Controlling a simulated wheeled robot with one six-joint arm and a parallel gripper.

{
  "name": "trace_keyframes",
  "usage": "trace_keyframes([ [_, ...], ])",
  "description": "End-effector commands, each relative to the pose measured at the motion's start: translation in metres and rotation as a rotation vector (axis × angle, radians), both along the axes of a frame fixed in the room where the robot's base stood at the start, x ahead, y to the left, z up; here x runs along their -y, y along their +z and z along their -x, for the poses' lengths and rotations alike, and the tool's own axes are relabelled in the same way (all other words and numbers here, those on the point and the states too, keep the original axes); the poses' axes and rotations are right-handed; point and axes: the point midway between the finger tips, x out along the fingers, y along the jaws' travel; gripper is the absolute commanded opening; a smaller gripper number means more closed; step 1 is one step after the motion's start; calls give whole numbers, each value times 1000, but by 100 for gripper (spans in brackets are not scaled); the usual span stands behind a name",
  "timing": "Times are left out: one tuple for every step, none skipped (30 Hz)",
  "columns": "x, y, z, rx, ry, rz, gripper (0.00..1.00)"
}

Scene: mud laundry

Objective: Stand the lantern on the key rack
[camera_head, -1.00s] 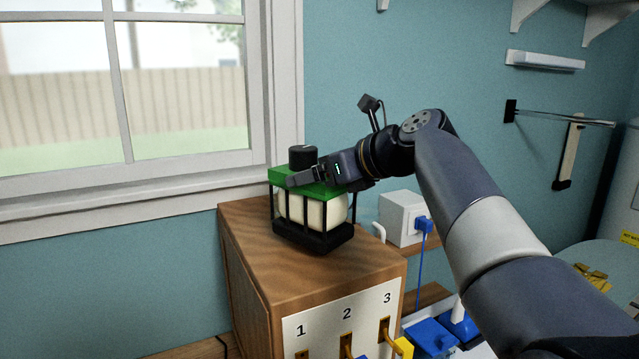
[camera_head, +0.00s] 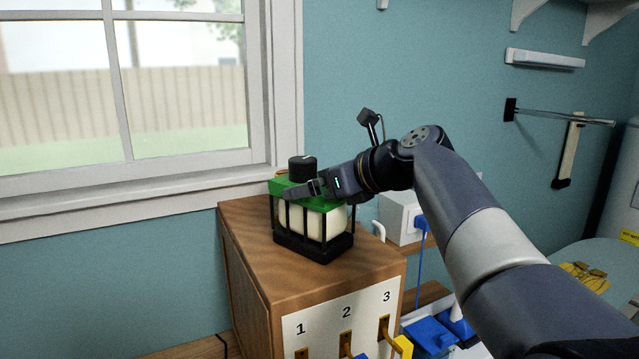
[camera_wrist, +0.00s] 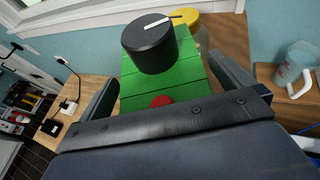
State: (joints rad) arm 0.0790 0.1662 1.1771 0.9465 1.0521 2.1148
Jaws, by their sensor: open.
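The lantern (camera_head: 322,224) has a green top, a black knob, a pale body behind black bars and a black base. It stands upright on the wooden top of the key rack (camera_head: 249,219), a box with hooks numbered 1, 2 and 3 on its front. My gripper (camera_head: 300,191) is open at the lantern's green top. In the wrist view, the lantern's green top (camera_wrist: 185,85) with its black knob and a red spot lies between my two fingers (camera_wrist: 172,88). Whether either finger touches it, I cannot tell.
A white box with a blue plug (camera_head: 397,216) stands right of the rack near the wall. A window is behind on the left. In the wrist view, a yellow-lidded jar (camera_wrist: 187,20) stands behind the lantern and a mug (camera_wrist: 297,66) is at the right.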

Motion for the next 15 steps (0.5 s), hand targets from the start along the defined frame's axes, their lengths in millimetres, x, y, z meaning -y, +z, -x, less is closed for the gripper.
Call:
trace_keyframes([
  [0, 1, 0, 0, 0, 0, 100],
  [0, 1, 0, 1, 0, 1, 100],
  [0, 4, 0, 2, -1, 0, 100],
  [1, 4, 1, 3, -1, 1, 100],
  [4, 5, 3, 3, -2, 0, 100],
  [8, 6, 6, 3, -2, 0, 100],
  [11, 8, 9, 3, -3, 0, 100],
  [14, 10, 12, 4, -4, 0, 100],
  [20, 13, 18, 4, -4, 0, 100],
  [24, 15, 22, 4, -5, 0, 100],
  [29, 18, 26, 4, -5, 0, 100],
  [35, 21, 32, 5, -6, 0, 100],
  [39, 24, 37, 5, -7, 1, 100],
  [43, 26, 42, 4, -6, 1, 100],
  [49, 30, 46, 3, -6, 0, 100],
])
